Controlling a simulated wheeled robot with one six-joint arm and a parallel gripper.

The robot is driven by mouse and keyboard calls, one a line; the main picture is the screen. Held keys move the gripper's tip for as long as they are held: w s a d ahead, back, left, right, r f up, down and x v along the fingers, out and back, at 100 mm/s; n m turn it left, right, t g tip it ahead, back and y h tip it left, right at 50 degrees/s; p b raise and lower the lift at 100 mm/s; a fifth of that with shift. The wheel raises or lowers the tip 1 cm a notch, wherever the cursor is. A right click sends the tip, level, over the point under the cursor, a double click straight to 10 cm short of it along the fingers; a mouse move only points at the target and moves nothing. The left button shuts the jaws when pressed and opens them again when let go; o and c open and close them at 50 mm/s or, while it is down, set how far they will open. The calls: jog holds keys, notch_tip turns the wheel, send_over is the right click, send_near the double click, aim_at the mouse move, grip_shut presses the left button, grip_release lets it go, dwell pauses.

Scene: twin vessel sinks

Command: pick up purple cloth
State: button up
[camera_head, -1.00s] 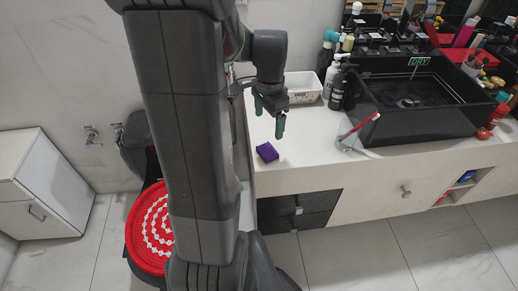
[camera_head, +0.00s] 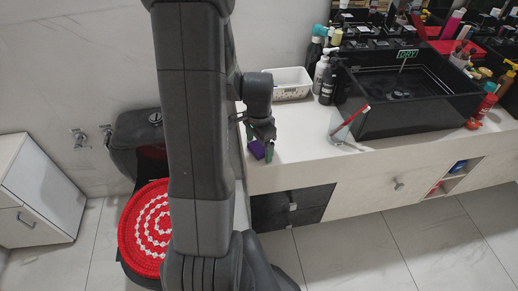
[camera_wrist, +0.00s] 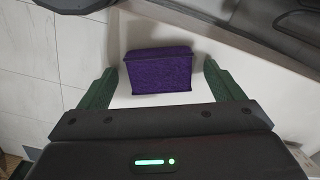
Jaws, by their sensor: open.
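The purple cloth (camera_head: 257,149) is a small folded block on the white counter, near its left front corner. In the wrist view the cloth (camera_wrist: 158,70) lies ahead of and between the two green fingers, with a gap on each side. My gripper (camera_head: 260,150) is open and points down at the cloth in the head view. It also shows in the wrist view (camera_wrist: 160,88), with nothing held. One finger partly covers the cloth in the head view.
A white basket (camera_head: 291,84) and several bottles (camera_head: 327,75) stand behind on the counter (camera_head: 300,150). A glass with a red-handled brush (camera_head: 350,124) is to the right, beside the black sink (camera_head: 400,120). A red round mat (camera_head: 146,232) is at lower left.

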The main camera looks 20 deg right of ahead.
aim_at(258, 147)
jog(key=shift+c, duration=0.2)
jog(key=c, duration=1.1)
jog(key=shift+r, duration=0.1)
notch_tip(258, 147, up, 10)
jog(key=shift+f+p, duration=0.1)
jog(key=shift+p, duration=0.35)
jog(key=o, duration=0.4)
jog(key=shift+c, duration=1.2)
jog(key=shift+w, duration=0.1)
